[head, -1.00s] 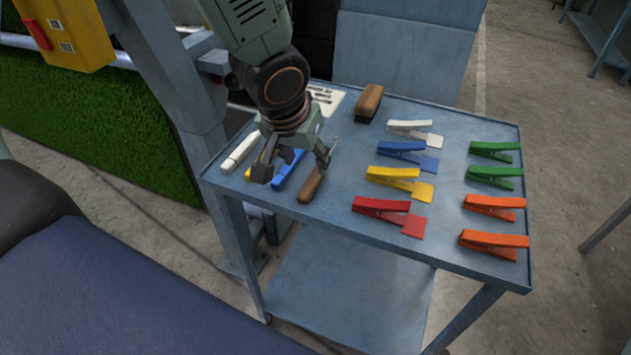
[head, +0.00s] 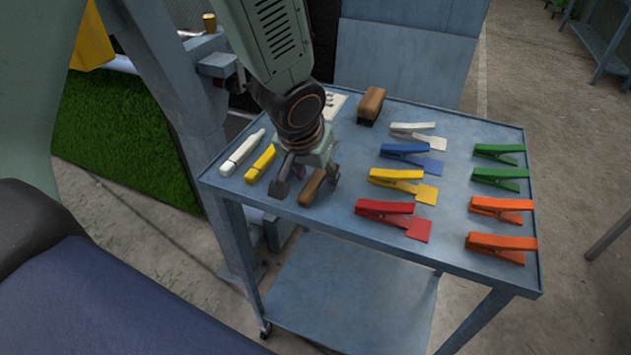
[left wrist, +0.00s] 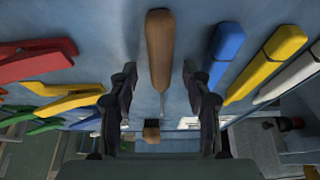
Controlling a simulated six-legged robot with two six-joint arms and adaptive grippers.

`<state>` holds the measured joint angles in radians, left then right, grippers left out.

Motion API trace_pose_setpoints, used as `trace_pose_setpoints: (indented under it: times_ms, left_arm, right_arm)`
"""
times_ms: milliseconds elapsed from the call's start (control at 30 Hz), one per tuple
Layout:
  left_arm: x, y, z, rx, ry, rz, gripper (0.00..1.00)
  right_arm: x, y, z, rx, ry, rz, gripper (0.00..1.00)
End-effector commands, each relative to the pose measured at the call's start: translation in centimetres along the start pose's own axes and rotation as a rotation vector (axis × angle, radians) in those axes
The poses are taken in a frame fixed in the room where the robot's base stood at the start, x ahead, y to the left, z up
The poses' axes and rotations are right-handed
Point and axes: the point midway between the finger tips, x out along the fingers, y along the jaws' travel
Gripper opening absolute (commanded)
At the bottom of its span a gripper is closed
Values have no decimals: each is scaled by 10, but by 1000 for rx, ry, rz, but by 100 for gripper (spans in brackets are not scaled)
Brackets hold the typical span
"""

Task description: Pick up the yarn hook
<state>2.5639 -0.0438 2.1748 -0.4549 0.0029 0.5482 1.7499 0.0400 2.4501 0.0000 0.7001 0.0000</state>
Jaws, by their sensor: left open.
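The yarn hook shows its brown wooden handle (head: 311,188) near the front left edge of the blue table (head: 340,236). In the left wrist view the handle (left wrist: 160,48) lies between the two fingers, with a thin metal shaft running from it. My left gripper (head: 306,185) is open, its fingers on either side of the handle; in the left wrist view the gripper (left wrist: 160,85) shows a gap on both sides of it. I cannot tell how high the fingertips are above the table. My right gripper is not in view.
A white marker (head: 243,152) and a yellow marker (head: 260,163) lie left of the gripper; a blue marker (left wrist: 226,50) is close beside it. Red (head: 392,217), yellow, blue and white clips lie to the right, with green and orange clips beyond. A brown brush (head: 371,103) sits behind.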

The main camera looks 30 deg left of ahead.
Motion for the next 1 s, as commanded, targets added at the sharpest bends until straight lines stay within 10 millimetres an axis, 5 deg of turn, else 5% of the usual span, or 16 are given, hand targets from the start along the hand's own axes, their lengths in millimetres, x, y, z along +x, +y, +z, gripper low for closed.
trace_pose_setpoints:
  times_ms: [367, 1000]
  left_arm:
    - [4, 0, 2, 1, 0, 0, 49]
    - [4, 0, 3, 1, -3, 0, 0]
  right_arm:
    - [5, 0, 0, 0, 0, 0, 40]
    - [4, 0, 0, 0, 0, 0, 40]
